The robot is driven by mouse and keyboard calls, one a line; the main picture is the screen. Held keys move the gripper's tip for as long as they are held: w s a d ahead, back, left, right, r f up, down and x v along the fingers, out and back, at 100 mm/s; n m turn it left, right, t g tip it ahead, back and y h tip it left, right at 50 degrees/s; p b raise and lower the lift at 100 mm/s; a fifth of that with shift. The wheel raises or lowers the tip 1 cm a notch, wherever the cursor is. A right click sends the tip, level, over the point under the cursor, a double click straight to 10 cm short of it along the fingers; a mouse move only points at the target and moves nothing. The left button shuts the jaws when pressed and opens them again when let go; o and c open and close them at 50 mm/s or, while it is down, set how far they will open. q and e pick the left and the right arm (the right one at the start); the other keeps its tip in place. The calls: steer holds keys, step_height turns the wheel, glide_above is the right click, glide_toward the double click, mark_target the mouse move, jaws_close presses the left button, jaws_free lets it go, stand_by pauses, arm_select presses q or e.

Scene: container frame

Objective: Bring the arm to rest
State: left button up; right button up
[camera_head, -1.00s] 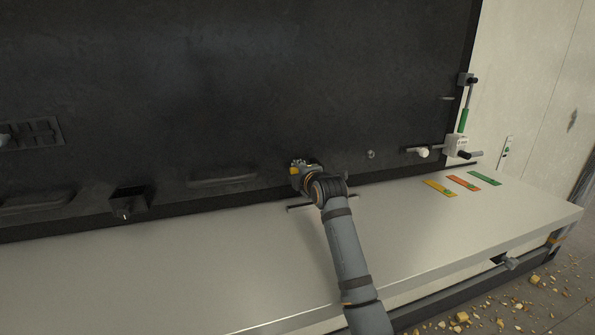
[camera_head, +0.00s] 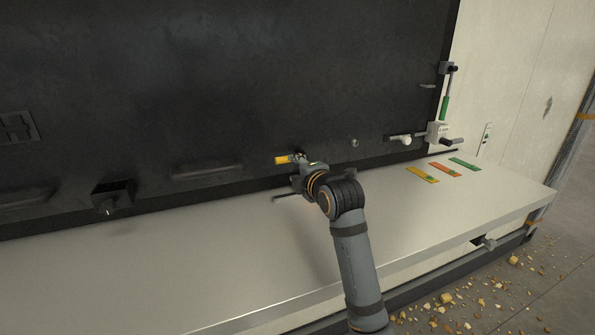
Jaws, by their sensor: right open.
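My right arm comes in from the bottom and reaches over the pale bench. Its right gripper (camera_head: 288,160) is in front of the lower part of the dark panel (camera_head: 250,80). The gripper is open, and I see nothing between its fingers. A yellow part shows at its tip. Whether the tip touches the panel I cannot tell. My left gripper is not in the picture.
The pale bench (camera_head: 190,265) runs along the panel. Yellow, orange and green strips (camera_head: 442,170) lie on its right end. A latch with a green-handled rod (camera_head: 444,108) is at the panel's right edge. Yellowish rubble (camera_head: 447,298) lies on the floor.

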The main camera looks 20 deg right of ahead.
steer(key=shift+s, duration=0.45)
steer(key=shift+r, duration=0.1)
